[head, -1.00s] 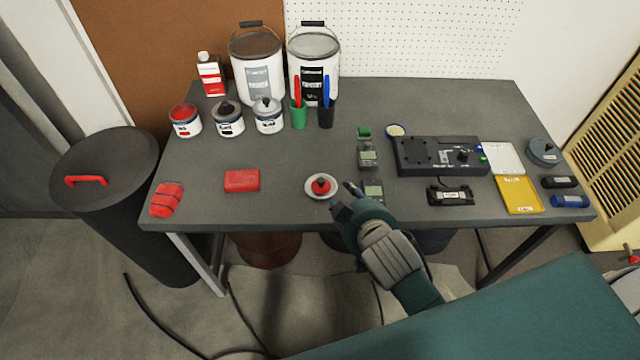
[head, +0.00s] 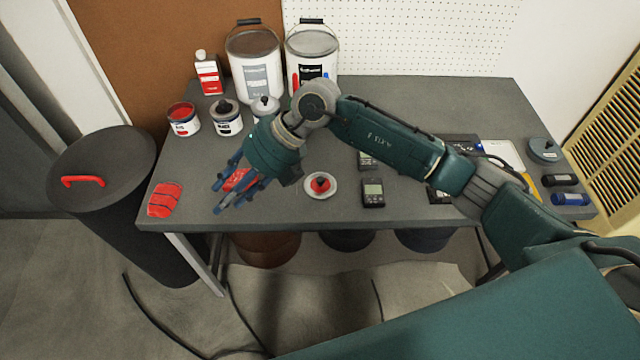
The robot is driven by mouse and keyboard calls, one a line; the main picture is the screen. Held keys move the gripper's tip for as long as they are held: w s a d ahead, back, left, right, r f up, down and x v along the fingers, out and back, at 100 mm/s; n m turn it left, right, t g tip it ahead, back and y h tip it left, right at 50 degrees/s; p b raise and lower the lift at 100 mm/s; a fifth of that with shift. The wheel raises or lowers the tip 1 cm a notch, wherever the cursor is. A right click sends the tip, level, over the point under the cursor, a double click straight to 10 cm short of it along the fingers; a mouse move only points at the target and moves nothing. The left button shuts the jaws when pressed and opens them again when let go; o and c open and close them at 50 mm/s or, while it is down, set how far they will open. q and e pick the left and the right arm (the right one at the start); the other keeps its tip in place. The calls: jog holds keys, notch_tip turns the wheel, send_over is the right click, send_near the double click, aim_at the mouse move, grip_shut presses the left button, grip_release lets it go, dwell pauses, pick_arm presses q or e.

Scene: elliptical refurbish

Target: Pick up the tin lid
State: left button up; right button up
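I cannot tell whether the fingers touch the block. An open tin with red inside (head: 184,121) stands at the back left of the table. My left gripper is not in view.
Tins with knobbed lids (head: 227,119) (head: 264,108) and two large buckets (head: 254,62) (head: 313,60) stand at the back. A red wrapped bundle (head: 165,199) lies at the left edge. A dark meter (head: 373,193) lies right of the lid. My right arm covers much of the middle.

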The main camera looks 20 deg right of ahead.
jog(key=w+d+f+h, duration=0.2)
jog(key=w+d+h, duration=0.2)
jog(key=d, duration=0.5)
jog(key=m+t+h, duration=0.1)
jog(key=m+h, duration=0.1)
jog(key=h, duration=0.3)
send_near(321, 179)
jog(key=f, duration=0.3)
jog(key=shift+w+d+p, duration=0.15)
jog(key=shift+d+p, duration=0.05)
jog(key=shift+p, duration=0.15)
jog(key=shift+f, duration=0.55)
jog(key=f, duration=0.2)
jog(key=w+f+p, duration=0.1)
jog(key=f, duration=0.1)
jog(key=shift+a+f, duration=0.15)
jog(key=shift+f, duration=0.1)
jog(key=shift+s, duration=0.1)
jog(key=shift+c, duration=0.3)
grip_shut()
